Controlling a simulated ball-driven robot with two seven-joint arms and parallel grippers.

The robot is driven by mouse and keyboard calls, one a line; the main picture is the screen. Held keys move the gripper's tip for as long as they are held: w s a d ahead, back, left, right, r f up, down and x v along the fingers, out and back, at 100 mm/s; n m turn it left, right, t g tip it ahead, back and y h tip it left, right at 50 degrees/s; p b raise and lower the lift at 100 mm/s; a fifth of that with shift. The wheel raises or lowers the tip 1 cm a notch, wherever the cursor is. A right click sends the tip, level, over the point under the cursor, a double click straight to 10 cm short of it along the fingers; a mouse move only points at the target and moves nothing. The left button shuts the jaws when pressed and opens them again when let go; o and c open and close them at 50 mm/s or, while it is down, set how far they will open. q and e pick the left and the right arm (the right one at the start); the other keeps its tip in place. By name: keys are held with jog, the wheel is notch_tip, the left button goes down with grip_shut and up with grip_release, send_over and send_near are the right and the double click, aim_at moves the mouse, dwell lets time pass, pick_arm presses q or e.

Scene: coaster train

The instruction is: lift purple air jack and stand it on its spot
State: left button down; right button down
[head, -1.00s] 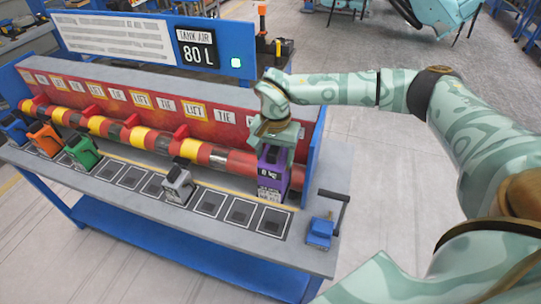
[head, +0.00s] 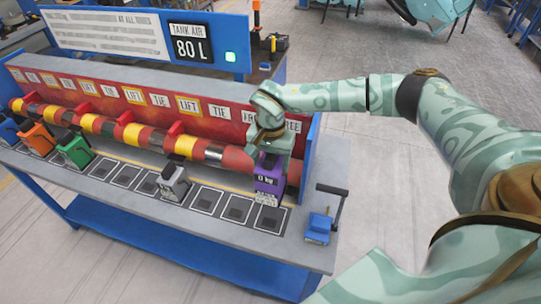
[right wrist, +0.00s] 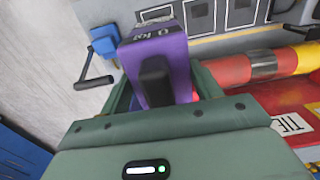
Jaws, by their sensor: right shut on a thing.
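The purple air jack (head: 268,181) is upright at the right end of the bench, in front of the red and yellow pipe. My right gripper (head: 270,151) is shut on its upper part from above. In the right wrist view the purple jack (right wrist: 165,62) sits between the fingers, with its dark block facing the camera. The square spots along the bench's front include the rightmost one (head: 269,221), just in front of the jack. I cannot tell whether the jack's base touches the bench. My left gripper is not in view.
A grey jack (head: 173,184), a green jack (head: 76,151) and an orange jack (head: 38,139) stand further left along the pipe. A blue device with a dark handle (head: 318,228) is at the bench's right corner. Several spots between are bare.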

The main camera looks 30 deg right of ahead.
notch_tip(320, 180, down, 14)
jog(key=b, duration=0.7)
jog(key=shift+w, duration=0.1)
jog(key=shift+f+b, duration=0.35)
jog(key=shift+f, duration=0.05)
dwell(0.8)
jog(key=shift+c, duration=1.2)
grip_release()
jog(key=shift+s+f, duration=0.1)
jog(key=shift+s, duration=0.1)
notch_tip(320, 180, up, 16)
jog(key=shift+r+p, duration=0.25)
jog(key=shift+p, duration=0.65)
jog(key=shift+f, duration=0.1)
